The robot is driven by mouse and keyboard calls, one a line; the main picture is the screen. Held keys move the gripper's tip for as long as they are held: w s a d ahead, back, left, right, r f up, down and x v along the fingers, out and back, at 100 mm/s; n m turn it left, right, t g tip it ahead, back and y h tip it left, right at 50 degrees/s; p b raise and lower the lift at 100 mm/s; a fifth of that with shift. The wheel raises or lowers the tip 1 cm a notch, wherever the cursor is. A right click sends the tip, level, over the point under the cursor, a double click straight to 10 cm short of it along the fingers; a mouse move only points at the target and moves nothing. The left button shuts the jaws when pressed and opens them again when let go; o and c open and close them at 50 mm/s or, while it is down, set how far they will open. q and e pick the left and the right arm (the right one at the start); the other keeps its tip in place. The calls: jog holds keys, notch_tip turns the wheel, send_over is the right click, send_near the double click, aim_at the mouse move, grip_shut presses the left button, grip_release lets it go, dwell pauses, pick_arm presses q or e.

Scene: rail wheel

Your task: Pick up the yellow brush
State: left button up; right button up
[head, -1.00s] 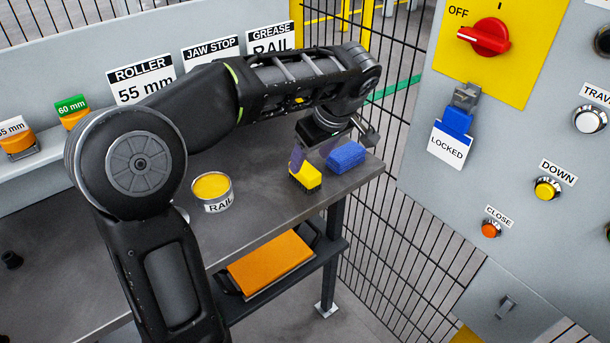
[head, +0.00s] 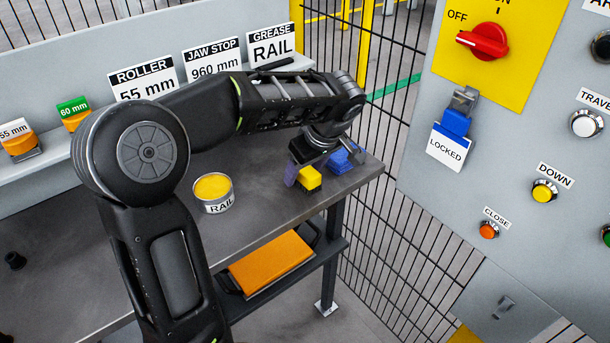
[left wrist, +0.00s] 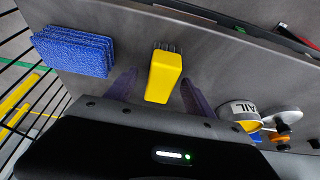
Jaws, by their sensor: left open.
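The yellow brush (head: 310,180) sits on the grey workbench (head: 262,218) near its right end. In the left wrist view the brush (left wrist: 163,76) shows as a yellow block with dark bristles at its far end. My left gripper (head: 303,172) is open above the bench at the brush. In the left wrist view its two purple fingers (left wrist: 160,92) stand on either side of the brush's near part, with gaps showing. In the head view the wrist partly covers the brush. My right gripper is in neither view.
A blue sponge (head: 343,160) lies just right of the brush, partly hidden by my wrist; it also shows in the left wrist view (left wrist: 74,52). A RAIL tin (head: 214,192) stands to the left. A wire fence and a control panel (head: 420,140) are at the right.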

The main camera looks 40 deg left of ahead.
pick_arm(q)
jog(key=shift+c, duration=0.5)
grip_shut()
